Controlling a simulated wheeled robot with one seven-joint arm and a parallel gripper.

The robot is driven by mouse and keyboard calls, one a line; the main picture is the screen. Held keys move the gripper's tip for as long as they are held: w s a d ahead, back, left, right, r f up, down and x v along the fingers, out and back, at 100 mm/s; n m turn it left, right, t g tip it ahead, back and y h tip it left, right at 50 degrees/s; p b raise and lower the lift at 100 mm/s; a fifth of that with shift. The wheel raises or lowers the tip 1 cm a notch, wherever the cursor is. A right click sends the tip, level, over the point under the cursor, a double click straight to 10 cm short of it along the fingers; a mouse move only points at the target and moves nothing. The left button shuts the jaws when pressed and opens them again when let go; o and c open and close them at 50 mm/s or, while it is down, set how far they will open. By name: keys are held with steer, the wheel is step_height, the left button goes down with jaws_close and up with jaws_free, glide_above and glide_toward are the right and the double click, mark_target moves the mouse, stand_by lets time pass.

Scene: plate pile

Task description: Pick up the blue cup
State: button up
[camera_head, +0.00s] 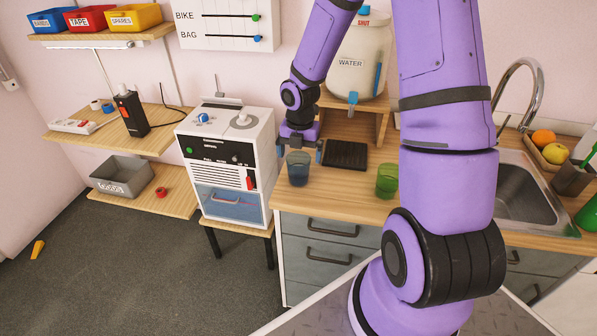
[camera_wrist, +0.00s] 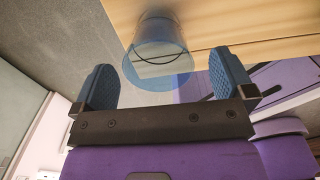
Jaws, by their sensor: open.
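The blue cup (camera_head: 298,168) is translucent and stands upright near the left front edge of the wooden counter (camera_head: 330,205). My gripper (camera_head: 299,148) is directly above and slightly behind it in the head view. In the wrist view the blue cup (camera_wrist: 158,50) shows ahead of and between the two blue finger pads of my gripper (camera_wrist: 165,85). The fingers are apart, with nothing held between them. I cannot tell whether either finger touches the cup.
A green cup (camera_head: 387,181) stands to the right on the counter. A black ribbed mat (camera_head: 346,155) lies between the cups, farther back. A water dispenser (camera_head: 358,62) sits on a wooden stand behind. A white machine (camera_head: 226,150) stands left of the counter; a sink (camera_head: 525,190) is at right.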

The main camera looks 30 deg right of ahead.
mark_target(298, 164)
steer(key=shift+s+a+f, duration=0.1)
steer(key=shift+a+f, duration=0.05)
steer(key=shift+f, duration=0.9)
steer(key=shift+a+f, duration=0.1)
steer(key=shift+f, duration=0.9)
steer(key=c, duration=0.9)
